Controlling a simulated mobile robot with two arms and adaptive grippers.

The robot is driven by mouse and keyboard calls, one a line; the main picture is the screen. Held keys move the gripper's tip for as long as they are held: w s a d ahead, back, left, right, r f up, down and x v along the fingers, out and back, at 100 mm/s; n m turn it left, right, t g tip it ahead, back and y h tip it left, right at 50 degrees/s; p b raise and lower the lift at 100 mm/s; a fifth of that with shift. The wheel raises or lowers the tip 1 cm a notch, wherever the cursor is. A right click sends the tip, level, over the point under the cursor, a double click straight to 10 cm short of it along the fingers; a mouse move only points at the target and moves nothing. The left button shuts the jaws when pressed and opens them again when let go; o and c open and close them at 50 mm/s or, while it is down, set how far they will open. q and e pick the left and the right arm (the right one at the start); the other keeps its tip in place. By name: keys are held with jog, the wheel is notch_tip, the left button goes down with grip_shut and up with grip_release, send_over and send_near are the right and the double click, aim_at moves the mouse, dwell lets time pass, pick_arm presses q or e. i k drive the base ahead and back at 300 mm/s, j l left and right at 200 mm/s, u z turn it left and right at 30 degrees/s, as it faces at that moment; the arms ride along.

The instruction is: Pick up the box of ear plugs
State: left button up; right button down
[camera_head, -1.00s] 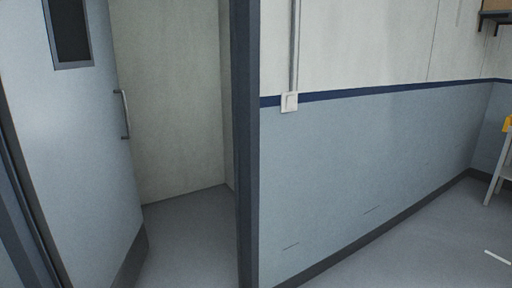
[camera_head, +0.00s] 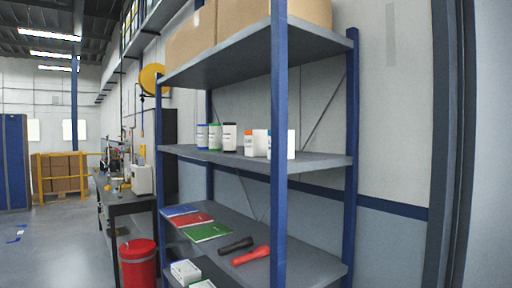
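I cannot tell for certain which item is the box of ear plugs. A small white box (camera_head: 185,271) sits low at the front left of the shelving unit (camera_head: 352,150), and part of another white item (camera_head: 203,284) shows beside it at the bottom edge. On the middle shelf stand several white containers with coloured bands, among them an orange-topped bottle (camera_head: 249,142) and a plain white box (camera_head: 262,142). A blue post hides part of this row. Neither of my grippers is in view.
The lower shelf holds a blue, a red and a green notebook (camera_head: 208,232), a black flashlight (camera_head: 236,245) and a red flashlight (camera_head: 251,256). Cardboard boxes (camera_head: 242,18) fill the top shelf. A red bin (camera_head: 138,265) and a workbench (camera_head: 124,208) stand left. Open floor lies further left.

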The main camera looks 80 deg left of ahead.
aim_at(255, 140)
jog(key=u, duration=2.55)
